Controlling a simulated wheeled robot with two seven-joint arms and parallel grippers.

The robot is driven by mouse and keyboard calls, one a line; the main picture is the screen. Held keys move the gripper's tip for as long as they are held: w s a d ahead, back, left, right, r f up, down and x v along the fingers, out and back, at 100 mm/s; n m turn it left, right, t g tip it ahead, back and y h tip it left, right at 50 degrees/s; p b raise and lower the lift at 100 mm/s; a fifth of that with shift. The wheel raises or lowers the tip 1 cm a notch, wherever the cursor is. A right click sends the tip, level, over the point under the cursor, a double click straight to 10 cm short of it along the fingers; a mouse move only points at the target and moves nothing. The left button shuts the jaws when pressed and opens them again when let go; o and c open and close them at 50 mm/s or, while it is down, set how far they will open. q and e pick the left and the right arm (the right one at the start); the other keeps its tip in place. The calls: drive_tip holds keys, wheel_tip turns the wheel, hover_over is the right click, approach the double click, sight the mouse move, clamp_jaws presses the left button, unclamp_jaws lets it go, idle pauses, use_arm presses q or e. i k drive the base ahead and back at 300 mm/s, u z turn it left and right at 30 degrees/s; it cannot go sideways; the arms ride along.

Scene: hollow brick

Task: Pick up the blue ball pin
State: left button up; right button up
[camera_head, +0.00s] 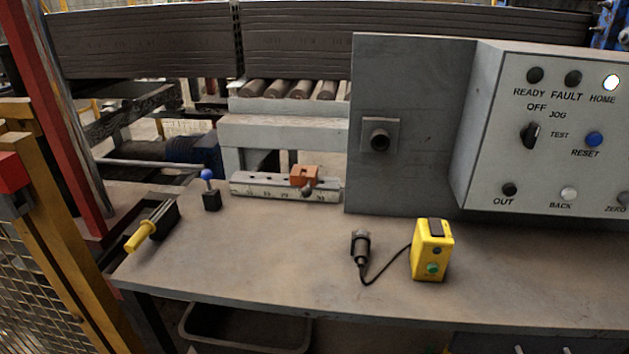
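The blue ball pin (207,175) stands upright at the left part of the grey workbench (280,250). Its round blue head is on top of a short stem, and the stem sits in a small black block (211,200). Whether the stem is seated deep in the block is too small to tell. Neither my left nor my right gripper shows in the head view.
A black holder with a yellow-handled tool (140,238) lies left of the pin. A scaled rail (260,188) with an orange slider (304,175) is to its right. A yellow box (431,250) is cabled to a dark cylinder (361,246). A control panel (545,180) stands right. The front middle is clear.

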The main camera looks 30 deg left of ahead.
sight(206, 174)
drive_tip(key=u, duration=1.45)
